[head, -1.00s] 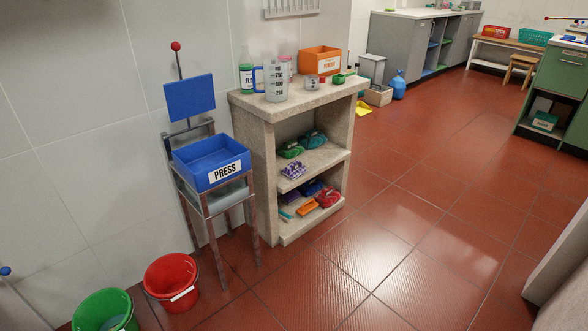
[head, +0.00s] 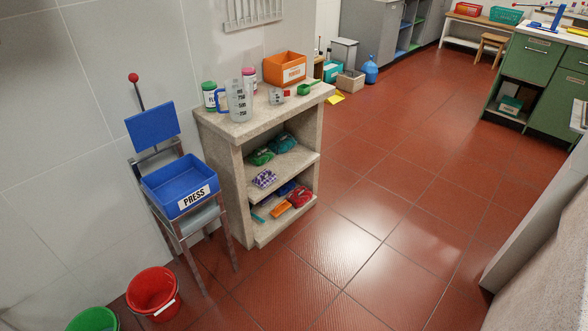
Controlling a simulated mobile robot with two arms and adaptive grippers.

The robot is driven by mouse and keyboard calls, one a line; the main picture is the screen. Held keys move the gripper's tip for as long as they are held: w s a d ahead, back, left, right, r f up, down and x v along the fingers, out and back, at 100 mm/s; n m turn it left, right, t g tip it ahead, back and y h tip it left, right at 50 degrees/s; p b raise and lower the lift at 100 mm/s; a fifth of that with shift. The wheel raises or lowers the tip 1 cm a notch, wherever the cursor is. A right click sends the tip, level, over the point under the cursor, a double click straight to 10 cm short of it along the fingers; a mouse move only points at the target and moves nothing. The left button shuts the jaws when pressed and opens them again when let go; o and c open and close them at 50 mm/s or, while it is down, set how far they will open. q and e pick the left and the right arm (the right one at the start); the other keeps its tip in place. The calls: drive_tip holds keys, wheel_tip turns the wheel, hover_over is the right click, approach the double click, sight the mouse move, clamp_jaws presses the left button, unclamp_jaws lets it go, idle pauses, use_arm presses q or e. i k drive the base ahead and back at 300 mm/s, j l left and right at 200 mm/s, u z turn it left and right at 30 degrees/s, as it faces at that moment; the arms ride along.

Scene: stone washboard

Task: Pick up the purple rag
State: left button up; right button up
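A purple and white checked rag (head: 264,179) lies folded on the middle shelf of the stone stand (head: 243,199), near its front left edge. Another small purple bundle shows partly on the bottom shelf in the earlier view, but I cannot make it out clearly now. Green (head: 261,156) and teal (head: 284,143) rags lie behind the checked one on the same shelf. Neither of my grippers shows in the head view.
The bottom shelf holds a red bundle (head: 299,196) and an orange item (head: 280,208). A measuring jug (head: 239,101) and an orange box (head: 285,68) stand on top. A blue press (head: 180,186) and a red bucket (head: 153,293) stand left. The tiled floor (head: 390,220) is clear.

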sight(263, 179)
drive_tip(key=i+l+z, duration=0.4)
drive_tip(key=i, duration=0.4)
drive_tip(key=i+z, duration=0.4)
drive_tip(key=i, duration=0.4)
drive_tip(key=i+l+u, duration=0.1)
drive_tip(key=i+u, duration=0.4)
drive_tip(key=i+l+u, duration=0.3)
drive_tip(key=i+u, duration=0.2)
drive_tip(key=i+l+u, duration=0.35)
drive_tip(key=u, duration=0.15)
